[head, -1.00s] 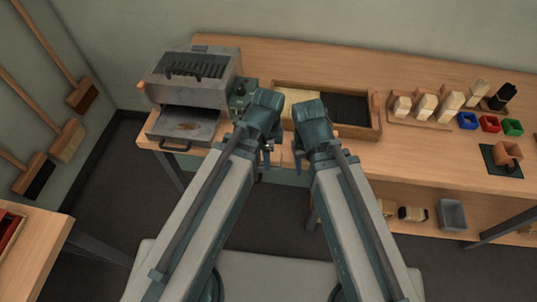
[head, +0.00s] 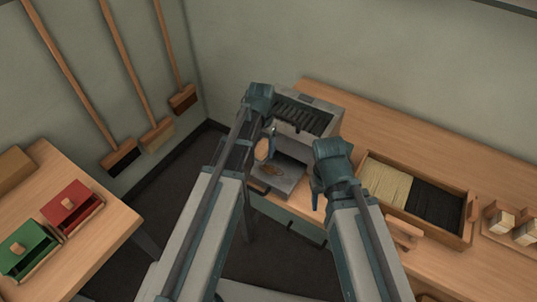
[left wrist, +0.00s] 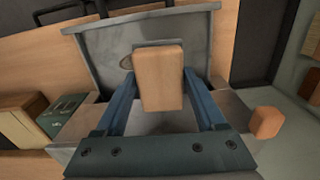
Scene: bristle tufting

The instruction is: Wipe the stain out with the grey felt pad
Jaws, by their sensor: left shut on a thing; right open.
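My left gripper (head: 267,142) is shut on a light wooden block (head: 262,149), which also shows between the fingers in the left wrist view (left wrist: 160,78). A grey layer (left wrist: 158,43), apparently the felt pad, shows along the block's far edge. The block is over or just beside the grey metal tray (head: 288,183); whether it touches is unclear. The brown stain (head: 271,171) lies on the tray, and part of it shows left of the block in the left wrist view (left wrist: 127,62). My right gripper (head: 318,190) is open, right of the tray.
The grey machine (head: 318,127) with a dark slotted top stands behind the tray. A wooden box (head: 466,222) of pale and black bristles is to the right. Red (head: 72,208) and green (head: 28,250) bins sit on a left side table. Brooms (head: 120,157) lean on the wall.

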